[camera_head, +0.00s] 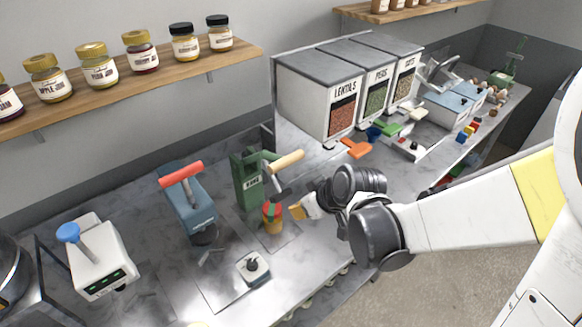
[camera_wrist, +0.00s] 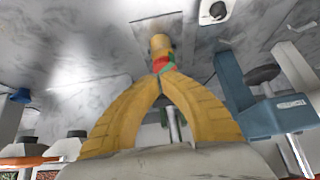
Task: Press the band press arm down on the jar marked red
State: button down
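The green band press (camera_head: 248,182) stands mid-counter, its arm raised and ending in a tan handle (camera_head: 287,160) at upper right. The jar (camera_head: 273,226), tan-orange with red and green on top, stands in front of the press. It also shows in the wrist view (camera_wrist: 159,43), just beyond my fingertips. My gripper (camera_head: 293,211) has yellow fingers and is just right of the jar, below the handle, apparently apart from the jar. In the wrist view the fingertips (camera_wrist: 159,78) meet with nothing visible held. A green part and a metal rod show between the fingers there.
A blue press (camera_head: 190,205) with a red handle stands left of the green press. A white device (camera_head: 100,258) with a blue knob is farther left. A small white box with a black knob (camera_head: 253,267) sits in front. Food bins (camera_head: 318,97) stand behind to the right.

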notch_tip(320, 180, up, 12)
jog(key=p, duration=0.4)
jog(key=shift+s+d, duration=0.3)
jog(key=shift+s, duration=0.15)
jog(key=s+d+f+m+h+b, duration=0.4)
jog(key=s+d+f+b, duration=0.7)
jog(key=b, duration=0.6)
notch_tip(320, 180, down, 2)
jog(key=s+m, duration=0.2)
jog(key=shift+d+m+t, duration=0.2)
jog(key=shift+m+t, duration=0.2)
